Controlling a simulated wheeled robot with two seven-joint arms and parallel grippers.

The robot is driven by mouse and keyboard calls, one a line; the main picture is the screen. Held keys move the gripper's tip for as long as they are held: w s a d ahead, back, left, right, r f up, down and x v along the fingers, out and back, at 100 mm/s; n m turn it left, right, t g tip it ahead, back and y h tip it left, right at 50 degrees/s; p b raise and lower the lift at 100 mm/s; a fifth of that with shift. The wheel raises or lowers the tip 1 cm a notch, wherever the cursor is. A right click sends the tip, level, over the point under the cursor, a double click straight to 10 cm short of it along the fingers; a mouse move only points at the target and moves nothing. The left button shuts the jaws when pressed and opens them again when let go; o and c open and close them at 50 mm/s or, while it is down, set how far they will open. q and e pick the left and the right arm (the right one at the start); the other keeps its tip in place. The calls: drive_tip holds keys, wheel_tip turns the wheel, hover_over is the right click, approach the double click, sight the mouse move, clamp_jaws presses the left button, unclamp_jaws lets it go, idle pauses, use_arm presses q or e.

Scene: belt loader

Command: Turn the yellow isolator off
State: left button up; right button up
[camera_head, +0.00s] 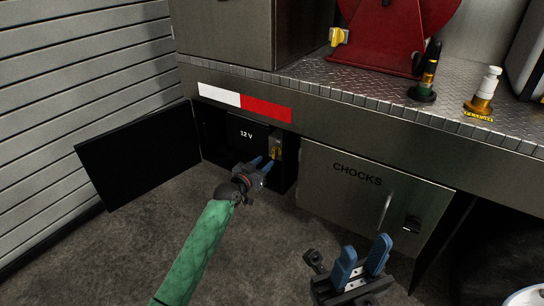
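The yellow isolator (276,153) is a small yellow knob on a grey box, inside the open compartment beside the black battery box marked 12 V (246,134). My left gripper (263,162), on the green-sleeved arm, is at the compartment opening, just left of and below the knob. I cannot tell whether a finger touches the knob. My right gripper (362,257) is low in the picture, in front of the chocks locker, with its blue fingers apart and empty.
The black compartment door (138,156) hangs open at the left. The closed CHOCKS locker (372,190) is to the right. Above, on the tread-plate deck, are a red reel (397,30) with another yellow knob (339,37) and two valve fittings. Bare ground lies below.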

sight(273, 154)
use_arm(q)
drive_tip(key=shift+b+x, duration=0.5)
drive_tip(key=shift+x, duration=2.6)
drive_tip(key=shift+c, duration=0.3)
clamp_jaws()
